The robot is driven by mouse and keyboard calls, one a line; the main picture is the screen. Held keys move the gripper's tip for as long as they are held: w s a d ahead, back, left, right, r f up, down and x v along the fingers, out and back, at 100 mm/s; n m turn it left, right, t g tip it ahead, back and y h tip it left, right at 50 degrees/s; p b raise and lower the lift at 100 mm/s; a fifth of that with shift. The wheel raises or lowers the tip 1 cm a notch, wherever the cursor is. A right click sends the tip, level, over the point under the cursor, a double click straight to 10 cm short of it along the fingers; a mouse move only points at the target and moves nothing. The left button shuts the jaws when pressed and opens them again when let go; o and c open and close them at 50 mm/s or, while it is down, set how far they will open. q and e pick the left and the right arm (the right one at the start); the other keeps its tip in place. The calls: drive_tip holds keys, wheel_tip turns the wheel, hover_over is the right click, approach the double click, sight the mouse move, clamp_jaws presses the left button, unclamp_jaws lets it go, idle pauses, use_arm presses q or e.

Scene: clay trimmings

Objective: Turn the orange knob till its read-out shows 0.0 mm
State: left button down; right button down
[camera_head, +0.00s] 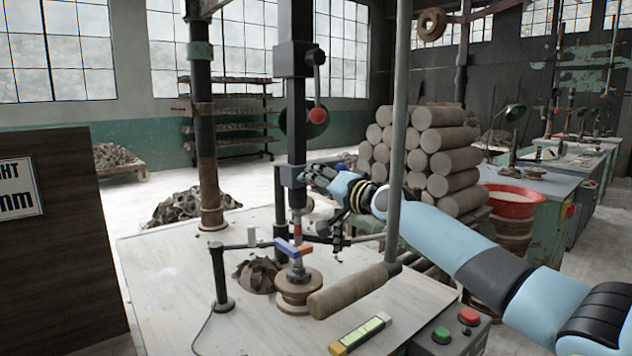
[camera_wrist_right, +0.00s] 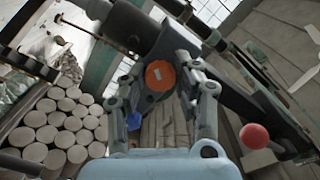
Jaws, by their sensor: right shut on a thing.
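The orange knob (camera_wrist_right: 160,76) shows in the right wrist view as a round orange face with a small pale mark, set on a dark shaft. My right gripper (camera_head: 308,177) reaches the dark machine column from the right, and its fingers are shut on the knob from two sides. The knob is hidden behind the gripper in the head view. A white sign (camera_head: 18,190) with dark lettering ending in "mm" is cut off at the left edge; no figure is readable. My left gripper is not in view.
A lever with a red ball (camera_head: 318,115) hangs above the gripper, also in the wrist view (camera_wrist_right: 254,136). A grey post (camera_head: 397,130) stands before my right arm.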

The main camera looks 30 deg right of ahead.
drive_tip(key=shift+f, duration=0.1)
drive_tip(key=c, duration=1)
unclamp_jaws()
drive_tip(key=shift+s+d, duration=0.15)
drive_tip(key=shift+s, duration=1.75)
drive_tip(key=shift+s+d, duration=0.15)
drive_tip(key=shift+s, duration=1.7)
